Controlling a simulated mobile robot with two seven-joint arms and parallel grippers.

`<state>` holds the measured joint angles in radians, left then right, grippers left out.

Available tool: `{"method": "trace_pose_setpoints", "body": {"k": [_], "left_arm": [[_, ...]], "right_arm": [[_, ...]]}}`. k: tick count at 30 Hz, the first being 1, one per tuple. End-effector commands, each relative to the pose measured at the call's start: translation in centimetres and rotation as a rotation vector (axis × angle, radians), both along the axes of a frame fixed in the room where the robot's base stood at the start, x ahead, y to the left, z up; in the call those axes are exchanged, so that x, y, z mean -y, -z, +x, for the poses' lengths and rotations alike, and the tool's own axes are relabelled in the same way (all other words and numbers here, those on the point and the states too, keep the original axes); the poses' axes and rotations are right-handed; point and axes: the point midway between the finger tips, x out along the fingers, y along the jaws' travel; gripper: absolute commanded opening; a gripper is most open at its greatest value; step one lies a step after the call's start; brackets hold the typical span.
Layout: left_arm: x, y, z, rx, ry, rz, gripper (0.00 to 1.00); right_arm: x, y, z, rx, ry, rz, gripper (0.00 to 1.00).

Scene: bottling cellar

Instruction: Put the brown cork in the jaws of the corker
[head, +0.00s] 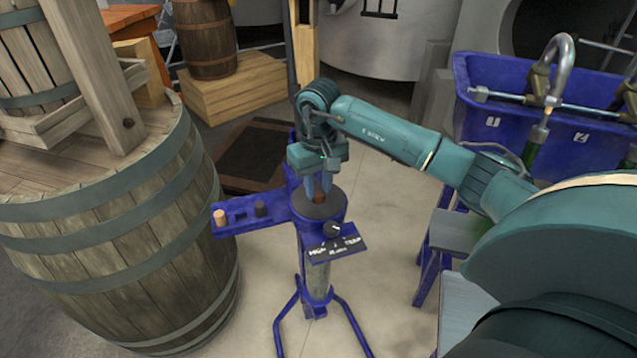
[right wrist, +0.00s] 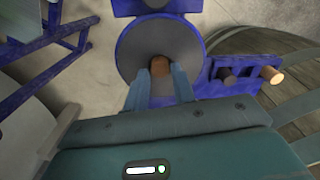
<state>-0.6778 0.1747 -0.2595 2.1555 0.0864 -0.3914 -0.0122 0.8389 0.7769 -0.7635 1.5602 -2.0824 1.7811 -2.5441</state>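The blue corker (head: 324,233) stands on splayed legs, with a round grey top plate (head: 338,207). The plate also shows in the right wrist view (right wrist: 131,55). My right gripper (head: 319,190) points down over the plate. The brown cork (head: 320,197) is between its fingertips, low over the plate's middle. In the right wrist view, the fingers (right wrist: 160,77) close on both sides of the cork (right wrist: 160,63). The fingers hide part of it, and I cannot tell whether its lower end touches the jaws. My left gripper is not in view.
A blue side tray (head: 238,212) on the corker holds a tan cork (head: 220,217) and a dark cork (head: 261,209). A large barrel (head: 110,230) stands close on the left. A blue bottling trough (head: 500,125) stands at right. The floor around the corker's legs is clear.

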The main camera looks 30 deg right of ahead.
Motion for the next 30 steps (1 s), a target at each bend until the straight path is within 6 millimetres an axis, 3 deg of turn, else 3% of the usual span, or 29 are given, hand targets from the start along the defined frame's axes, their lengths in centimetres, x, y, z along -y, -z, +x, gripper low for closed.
{"method": "trace_pose_setpoints", "body": {"k": [7, 17, 19, 30], "left_arm": [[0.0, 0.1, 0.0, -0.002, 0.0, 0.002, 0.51], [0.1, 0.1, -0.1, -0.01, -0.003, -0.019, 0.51], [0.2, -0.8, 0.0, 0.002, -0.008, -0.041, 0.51], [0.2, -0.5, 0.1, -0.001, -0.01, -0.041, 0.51]], "right_arm": [[0.0, 0.0, 0.0, 0.0, 0.0, 0.0, 0.44], [0.0, 0.0, 0.0, 0.0, 0.0, 0.0, 0.44], [0.0, -0.9, 0.1, 0.005, 0.0, 0.0, 0.44], [0.0, -9.2, 0.1, 0.005, 0.0, 0.0, 0.44]]}}
